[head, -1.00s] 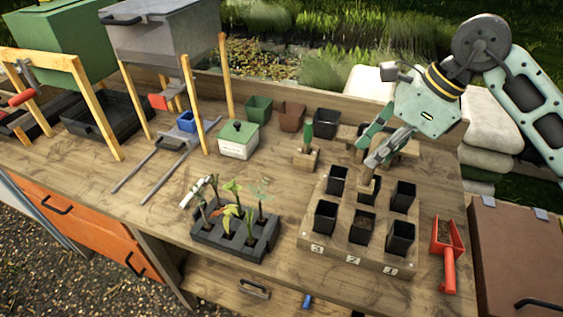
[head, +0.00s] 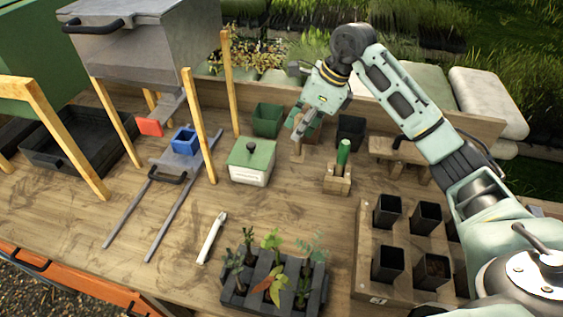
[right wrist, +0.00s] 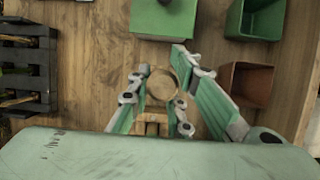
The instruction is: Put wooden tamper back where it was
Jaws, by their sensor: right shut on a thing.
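My right gripper (head: 303,132) is shut on the wooden tamper (head: 297,151), which hangs roughly upright in front of the back row of pots. The right wrist view shows the tamper's round wooden end (right wrist: 160,84) between the fingers. I cannot tell whether its lower end touches the bench. A low wooden stand (head: 397,151) is at the back right. A wooden block (head: 337,182) holding a green-handled tool (head: 343,153) stands just right of the tamper. My left gripper is not in view.
A white box with a green lid (head: 251,163) stands left of the tamper. A green pot (head: 267,119) and a black pot (head: 350,131) are behind. A seedling tray (head: 233,297) and a wooden pot holder (head: 366,243) are in front. Bare bench lies between.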

